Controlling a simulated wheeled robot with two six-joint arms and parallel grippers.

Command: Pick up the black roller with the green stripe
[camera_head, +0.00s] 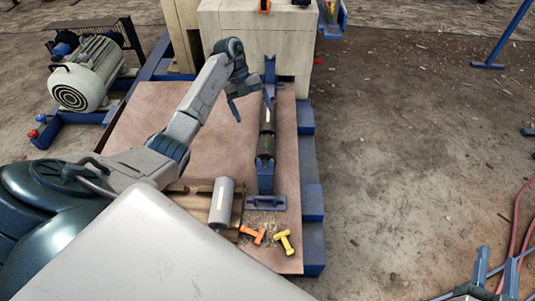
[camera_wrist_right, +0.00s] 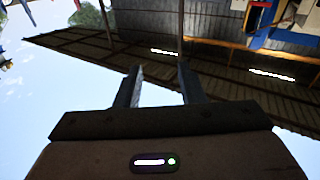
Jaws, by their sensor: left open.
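The black roller (camera_head: 267,132) with a green stripe lies lengthwise between two blue end brackets on the brown board, in the head view. Its far part is close to my left gripper. My left gripper (camera_head: 251,104) is open over the roller's far end, with one finger left of the roller and the other near it. I cannot tell whether that finger touches the roller. My right gripper (camera_head: 496,263) is at the lower right of the head view, far from the roller. In the right wrist view its two fingers (camera_wrist_right: 160,72) are apart with nothing between them.
A grey roller (camera_head: 222,203) lies nearer on a wooden support. Orange (camera_head: 253,234) and yellow (camera_head: 284,242) T-shaped pieces lie at the board's near edge. A pale block machine (camera_head: 250,40) stands behind; a motor (camera_head: 87,75) is at left. The right-hand ground is largely clear.

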